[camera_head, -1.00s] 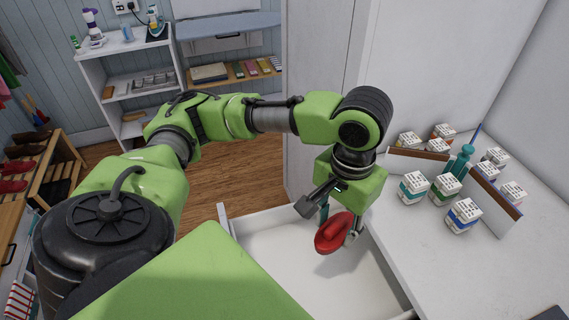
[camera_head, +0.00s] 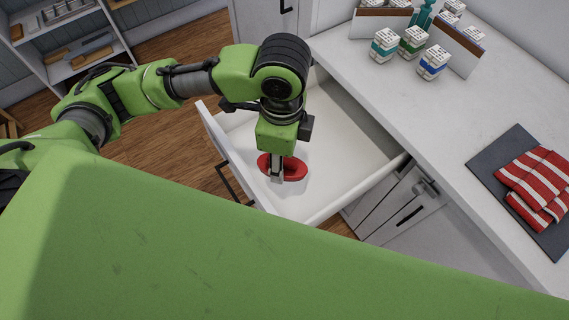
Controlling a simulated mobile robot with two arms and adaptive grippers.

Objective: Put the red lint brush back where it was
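The red lint brush (camera_head: 295,169) is low inside the open white drawer (camera_head: 335,168), near the drawer's front panel. My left gripper (camera_head: 277,174) points down into the drawer, with its fingers at the brush. It looks shut on the brush and covers the middle of it. I cannot tell whether the brush touches the drawer floor. My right gripper is not in view.
The white counter (camera_head: 440,120) lies right of the drawer. It carries several small labelled boxes (camera_head: 412,42) and a red-and-white striped cloth (camera_head: 538,185) on a dark mat (camera_head: 490,163). A shelf unit (camera_head: 75,62) stands at the back left. The drawer's right side is clear.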

